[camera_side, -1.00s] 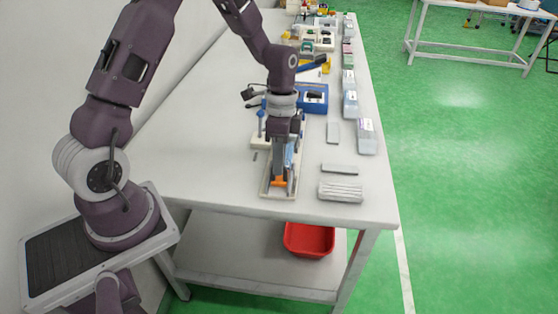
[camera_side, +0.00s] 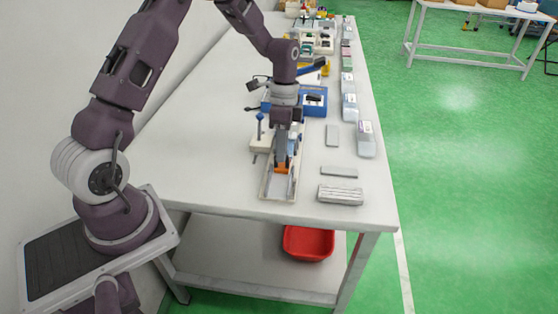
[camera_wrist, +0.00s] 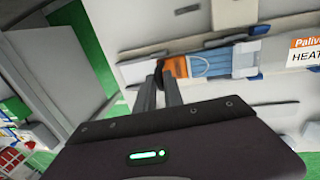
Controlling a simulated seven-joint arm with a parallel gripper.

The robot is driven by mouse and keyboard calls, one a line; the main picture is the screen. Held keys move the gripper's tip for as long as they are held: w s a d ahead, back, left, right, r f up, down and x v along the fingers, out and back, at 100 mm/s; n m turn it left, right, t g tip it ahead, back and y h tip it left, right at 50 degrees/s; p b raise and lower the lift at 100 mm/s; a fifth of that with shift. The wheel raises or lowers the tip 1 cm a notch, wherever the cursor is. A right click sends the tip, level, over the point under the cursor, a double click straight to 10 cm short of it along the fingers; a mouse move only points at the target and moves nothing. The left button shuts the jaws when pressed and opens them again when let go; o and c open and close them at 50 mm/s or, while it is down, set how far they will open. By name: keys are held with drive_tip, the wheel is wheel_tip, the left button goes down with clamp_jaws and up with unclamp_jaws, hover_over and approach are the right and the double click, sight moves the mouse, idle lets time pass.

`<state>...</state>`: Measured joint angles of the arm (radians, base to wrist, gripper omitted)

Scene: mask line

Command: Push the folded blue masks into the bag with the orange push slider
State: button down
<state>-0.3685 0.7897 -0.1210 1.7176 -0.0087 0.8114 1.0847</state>
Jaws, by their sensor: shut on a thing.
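The orange push slider (camera_side: 281,169) sits in the pale tray (camera_side: 265,192) near the front end of the table. My gripper (camera_side: 280,161) points down and is shut on the slider, which also shows in the wrist view (camera_wrist: 178,67) between the finger ends. The folded blue masks (camera_wrist: 208,63) lie in the channel directly against the slider in the wrist view. A clear or whitish piece, perhaps the bag (camera_wrist: 246,58), is beyond the masks, at their far end. In the side view my gripper hides most of the masks.
A blue device (camera_side: 314,101) stands behind the tray. A stack of white packs (camera_side: 340,195), a grey flat piece (camera_side: 339,172) and a clear box (camera_side: 366,139) lie to the right. A red bin (camera_side: 308,242) is on the lower shelf. The table's left side is clear.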

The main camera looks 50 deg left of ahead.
drive_tip(key=w+a, duration=0.7)
drive_tip(key=shift+w+a, duration=0.3)
drive_tip(key=shift+a, duration=0.05)
drive_tip(key=c, duration=1.5)
unclamp_jaws()
drive_tip(key=r, duration=0.4)
drive_tip(key=w+a+r, duration=0.1)
drive_tip(key=r, duration=0.2)
